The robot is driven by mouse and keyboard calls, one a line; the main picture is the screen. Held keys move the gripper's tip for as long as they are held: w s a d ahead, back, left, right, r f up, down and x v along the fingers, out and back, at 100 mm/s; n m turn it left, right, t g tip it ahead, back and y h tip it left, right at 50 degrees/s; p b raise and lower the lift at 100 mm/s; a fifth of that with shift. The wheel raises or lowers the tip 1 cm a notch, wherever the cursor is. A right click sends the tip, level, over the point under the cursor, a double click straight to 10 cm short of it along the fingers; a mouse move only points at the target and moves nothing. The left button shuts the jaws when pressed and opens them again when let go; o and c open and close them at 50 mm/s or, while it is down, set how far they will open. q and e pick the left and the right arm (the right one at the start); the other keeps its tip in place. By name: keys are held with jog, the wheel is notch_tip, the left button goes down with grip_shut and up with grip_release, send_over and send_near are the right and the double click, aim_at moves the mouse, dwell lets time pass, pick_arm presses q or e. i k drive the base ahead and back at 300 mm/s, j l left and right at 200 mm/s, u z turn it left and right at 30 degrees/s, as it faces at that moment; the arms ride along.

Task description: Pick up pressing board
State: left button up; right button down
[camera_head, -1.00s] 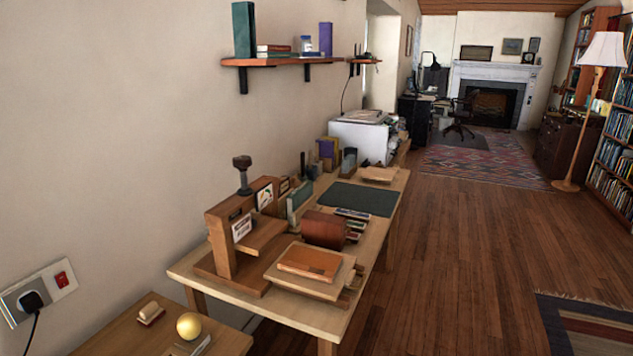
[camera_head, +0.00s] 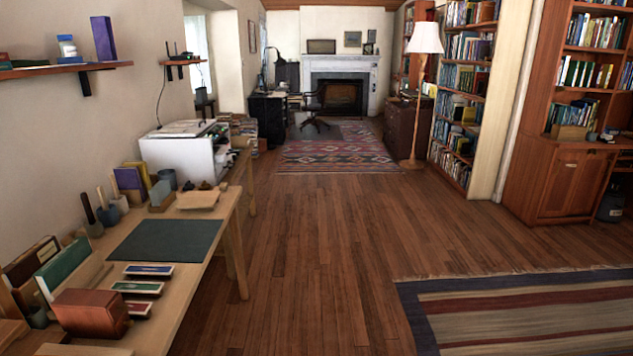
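Two light wooden pieces could be the pressing board; I cannot tell which is meant. One pale board (camera_head: 199,200) lies flat on the workbench (camera_head: 190,262), past the dark green mat. Another pale board (camera_head: 78,350) is cut off by the bottom left edge of the picture, in front of the reddish-brown block. Neither of my grippers shows in the head view.
The dark green mat (camera_head: 166,241) lies bare on the workbench. The reddish-brown block (camera_head: 91,312), several coloured flat pieces (camera_head: 138,288) and a white machine (camera_head: 187,152) stand around it. Wooden floor (camera_head: 300,260) right of the bench is clear up to the striped rug (camera_head: 530,312).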

aim_at(191, 199)
jog(key=i+l+z, duration=0.3)
jog(key=i, duration=0.25)
jog(key=i+z, duration=0.35)
jog(key=i, duration=0.15)
jog(key=i+u, duration=0.2)
jog(key=i, duration=0.25)
jog(key=i+l+u, duration=0.25)
jog(key=i, duration=0.25)
jog(key=i+u, duration=0.2)
jog(key=i, duration=0.25)
